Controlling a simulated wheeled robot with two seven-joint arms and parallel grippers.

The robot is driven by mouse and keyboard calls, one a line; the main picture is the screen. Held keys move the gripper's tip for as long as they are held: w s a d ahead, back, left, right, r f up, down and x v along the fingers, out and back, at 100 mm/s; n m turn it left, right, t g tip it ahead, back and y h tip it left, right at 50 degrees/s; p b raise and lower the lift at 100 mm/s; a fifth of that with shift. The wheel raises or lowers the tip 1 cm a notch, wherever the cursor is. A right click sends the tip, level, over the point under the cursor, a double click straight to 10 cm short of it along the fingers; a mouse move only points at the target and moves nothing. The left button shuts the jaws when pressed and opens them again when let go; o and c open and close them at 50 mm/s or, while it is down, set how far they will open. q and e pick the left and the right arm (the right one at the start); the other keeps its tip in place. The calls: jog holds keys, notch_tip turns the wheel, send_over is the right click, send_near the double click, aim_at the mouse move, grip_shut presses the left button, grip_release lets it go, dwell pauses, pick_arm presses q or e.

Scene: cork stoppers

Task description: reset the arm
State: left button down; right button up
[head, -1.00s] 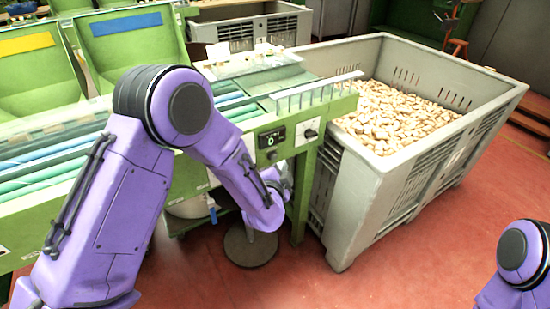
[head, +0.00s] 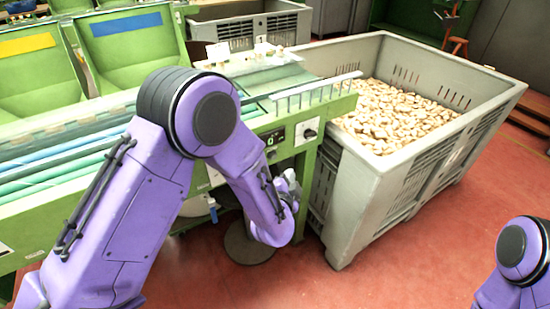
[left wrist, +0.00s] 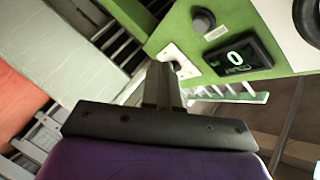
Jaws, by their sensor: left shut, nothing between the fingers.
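My left arm, purple, comes in from the left in the head view and bends down in front of the green sorting machine (head: 290,142). My left gripper (head: 291,184) is partly hidden behind its wrist, low beside the machine's end. In the left wrist view the left gripper's dark fingers (left wrist: 163,85) are together with nothing between them. They point toward the machine's green panel (left wrist: 190,25), which has a display (left wrist: 238,58) reading 0. Of my right arm only a purple link shows at the lower right of the head view; its gripper is out of view.
A large grey crate (head: 400,190) full of corks (head: 395,113) stands right of the machine. Green chutes (head: 138,52) with blue and yellow labels stand behind. A round base (head: 250,245) is on the red floor under the arm. Open floor (head: 400,270) lies at front right.

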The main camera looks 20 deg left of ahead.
pick_arm(q)
jog(key=s+a+f+n+g+p, duration=0.1)
jog(key=s+a+f+n+g, duration=0.25)
jog(key=s+f+n, duration=0.35)
jog(key=s+a+f+n+g+p, duration=0.1)
jog(key=s+a+f+n+g, duration=0.2)
jog(key=s+a+f+n, duration=0.45)
jog(key=s+a+f+n+g+p, duration=0.1)
jog(key=s+f+g, duration=0.1)
jog(key=s, duration=0.8)
jog(key=s+a+f+n+g+y+p, duration=0.1)
jog(key=s+a+g, duration=0.1)
jog(key=s, duration=0.8)
jog(key=shift+s+f+g, duration=0.2)
jog(key=shift+f+g, duration=0.15)
jog(key=shift+g, duration=0.4)
jog(key=shift+a, duration=0.1)
